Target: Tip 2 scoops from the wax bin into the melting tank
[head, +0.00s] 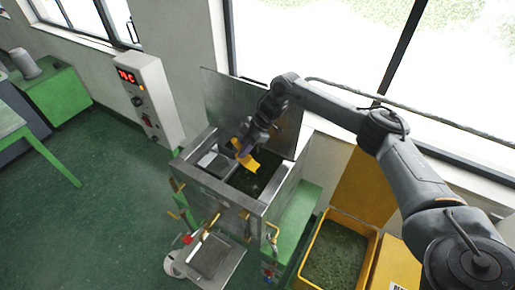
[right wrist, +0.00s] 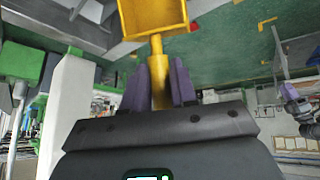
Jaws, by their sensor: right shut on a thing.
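The yellow scoop (head: 248,161) is over the open right part of the melting tank (head: 212,185). It is steeply tilted, and its pan looks empty in the right wrist view (right wrist: 152,17). My right gripper (head: 241,147) is shut on the scoop's handle; its purple fingers (right wrist: 161,85) flank the handle in the wrist view. Dark green material (head: 250,180) shows inside the tank. The yellow wax bin (head: 372,258) stands on the floor right of the tank, with green wax (head: 335,254) in it.
The tank's raised metal lid (head: 222,95) stands behind the opening. A control box with a red display (head: 150,95) is on the wall at left. A green stand (head: 293,215) is between tank and bin. A metal tray (head: 215,257) juts out in front.

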